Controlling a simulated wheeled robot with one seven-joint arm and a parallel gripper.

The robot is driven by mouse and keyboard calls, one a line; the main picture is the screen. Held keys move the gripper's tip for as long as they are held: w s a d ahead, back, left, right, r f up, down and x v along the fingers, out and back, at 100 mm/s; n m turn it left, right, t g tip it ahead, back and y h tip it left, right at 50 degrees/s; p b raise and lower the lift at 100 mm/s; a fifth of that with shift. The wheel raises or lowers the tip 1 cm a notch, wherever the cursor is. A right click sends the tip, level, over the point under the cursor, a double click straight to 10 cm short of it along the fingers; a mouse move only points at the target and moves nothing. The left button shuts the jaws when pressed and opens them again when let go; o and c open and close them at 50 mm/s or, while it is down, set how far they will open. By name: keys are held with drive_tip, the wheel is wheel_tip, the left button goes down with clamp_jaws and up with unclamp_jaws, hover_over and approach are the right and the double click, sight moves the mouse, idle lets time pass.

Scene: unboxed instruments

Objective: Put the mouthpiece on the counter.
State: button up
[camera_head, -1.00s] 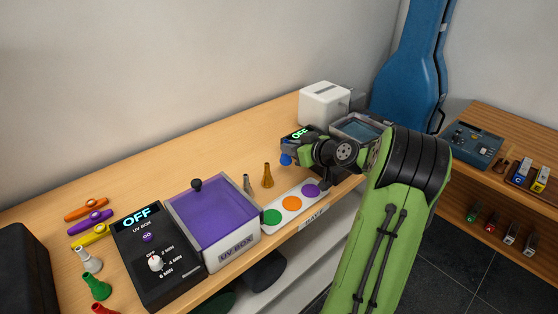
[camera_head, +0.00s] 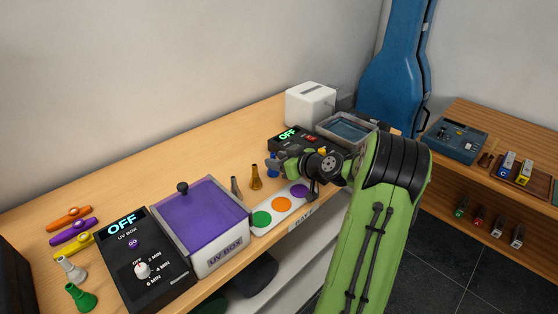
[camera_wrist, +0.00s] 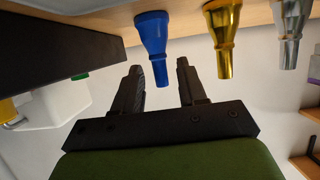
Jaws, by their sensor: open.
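Three mouthpieces stand upright on the wooden counter (camera_head: 120,192): silver (camera_head: 235,187), gold (camera_head: 255,178) and blue (camera_head: 272,164). The wrist view is upside down, with the blue one (camera_wrist: 153,33), gold one (camera_wrist: 224,40) and silver one (camera_wrist: 291,32) at its top. My gripper (camera_head: 284,163) is beside the blue mouthpiece, which it partly hides in the head view. In the wrist view its jaws (camera_wrist: 160,68) are open and empty, and the blue mouthpiece's narrow end shows between the fingertips. I cannot tell whether a finger touches it.
A white strip with coloured discs (camera_head: 283,205) lies at the counter's front edge. The UV box (camera_head: 222,258) and its control panel (camera_head: 143,266) stand left. Behind my gripper are another OFF panel (camera_head: 280,144), a water-filled tub (camera_head: 350,130) and a white appliance (camera_head: 310,106).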

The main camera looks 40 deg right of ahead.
drive_tip(key=shift+s+r, duration=0.1)
drive_tip(key=shift+r, duration=0.1)
drive_tip(key=p+v, duration=0.1)
drive_tip(key=v, duration=1)
drive_tip(key=shift+s, duration=0.35)
drive_tip(key=shift+r, duration=0.15)
drive_tip(key=a+r+g+p, duration=0.1)
drive_tip(key=a+r+g, duration=0.1)
drive_tip(key=a, duration=0.5)
drive_tip(key=w+a+r+n+g+y+p, duration=0.1)
drive_tip(key=a+g, duration=0.1)
drive_tip(key=a, duration=0.5)
drive_tip(key=a+r+n+g+p, duration=0.1)
drive_tip(key=a+r+g+p, duration=0.1)
drive_tip(key=a, duration=0.6)
drive_tip(key=shift+w+r, duration=0.25)
drive_tip(key=shift+r, duration=0.1)
drive_tip(key=s+a+r+m+g+p, duration=0.1)
drive_tip(key=s+a, duration=0.3)
drive_tip(key=s, duration=0.4)
drive_tip(key=s+a+r+m+g+h+p, duration=0.1)
drive_tip(key=s+a+r, duration=0.3)
drive_tip(key=s, duration=0.4)
drive_tip(key=shift+a+p, duration=0.5)
drive_tip(key=shift+p, duration=0.35)
